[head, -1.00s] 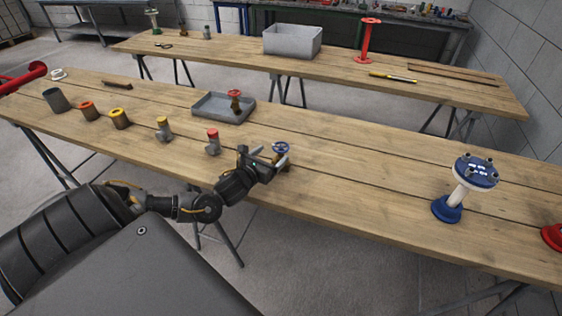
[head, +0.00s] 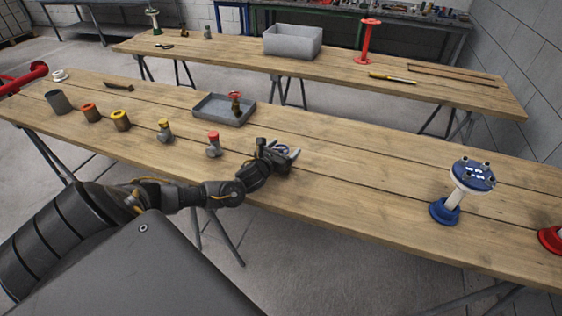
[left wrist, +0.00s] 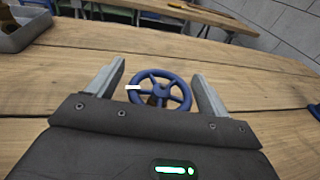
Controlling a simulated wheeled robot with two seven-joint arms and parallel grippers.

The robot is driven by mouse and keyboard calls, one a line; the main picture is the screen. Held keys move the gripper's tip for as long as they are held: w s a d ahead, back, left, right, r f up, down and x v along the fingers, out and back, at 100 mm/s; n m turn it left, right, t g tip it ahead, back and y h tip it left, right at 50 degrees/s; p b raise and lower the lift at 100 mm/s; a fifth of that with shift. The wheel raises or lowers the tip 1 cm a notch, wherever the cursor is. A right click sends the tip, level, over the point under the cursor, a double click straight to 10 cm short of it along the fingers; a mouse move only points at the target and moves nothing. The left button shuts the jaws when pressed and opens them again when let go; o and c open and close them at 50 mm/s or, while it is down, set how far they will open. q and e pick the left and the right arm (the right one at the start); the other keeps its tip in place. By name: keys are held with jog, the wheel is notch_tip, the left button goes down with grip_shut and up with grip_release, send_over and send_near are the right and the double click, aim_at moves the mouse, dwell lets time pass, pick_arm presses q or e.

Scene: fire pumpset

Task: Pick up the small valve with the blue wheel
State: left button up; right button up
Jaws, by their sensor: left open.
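The small valve with the blue wheel (left wrist: 159,91) shows in the left wrist view between the two fingers of my left gripper (left wrist: 158,72). The spoked wheel faces the camera, and only a bit of brownish body shows behind it. In the head view my left gripper (head: 281,153) is low over the front middle of the near table and hides most of the valve (head: 282,149). The gripper is open, with a finger on each side of the wheel. I see a gap on the right side; contact on the left is unclear. My right gripper is not in view.
A grey tray (head: 209,112) holding a red-wheeled valve (head: 236,101) is behind. A blue-and-white flanged pipe (head: 456,193) stands far right. Table between is clear.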

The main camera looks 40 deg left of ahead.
pick_arm(q)
jog(key=shift+c, duration=0.5)
grip_shut()
jog(key=shift+a+r, duration=0.1)
jog(key=shift+r, duration=0.05)
jog(key=shift+r+b, duration=0.35)
jog(key=shift+r, duration=0.25)
jog(key=shift+r+b, duration=0.35)
jog(key=shift+r, duration=0.45)
jog(key=s+a+r+b, duration=0.2)
jog(key=s+a+r, duration=0.6)
jog(key=s+r, duration=0.2)
jog(key=shift+s+a, duration=0.2)
jog(key=shift+s, duration=0.3)
